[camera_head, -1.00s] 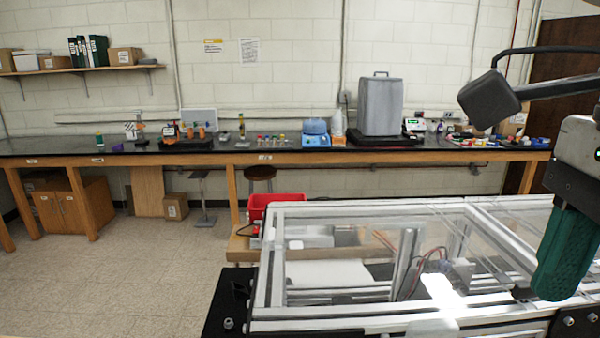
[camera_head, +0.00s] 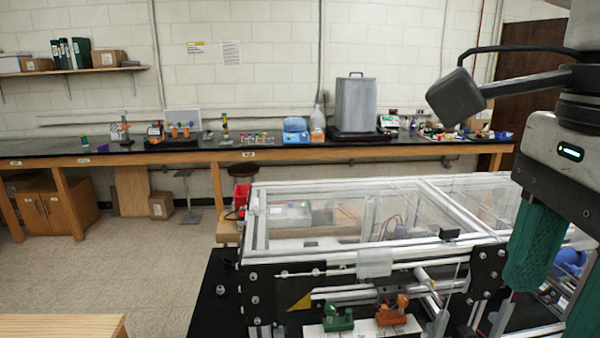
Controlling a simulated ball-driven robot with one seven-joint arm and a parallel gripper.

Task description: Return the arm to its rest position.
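My gripper (camera_head: 550,303) hangs at the right edge of the head view, pointing down. It has two green fingers below a grey-white body with a small lit green light. The fingers stand apart, with a gap between them, and nothing shows held there. The right finger is cut off by the picture edge. My gripper appears in front of the right part of the extrusion frame (camera_head: 345,250). Whether they touch cannot be told.
The extrusion frame has clear panels on top; a green part (camera_head: 337,319) and an orange part (camera_head: 392,312) sit at its front. A wooden surface (camera_head: 62,326) is at lower left. A long bench (camera_head: 240,156) with lab items lines the wall.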

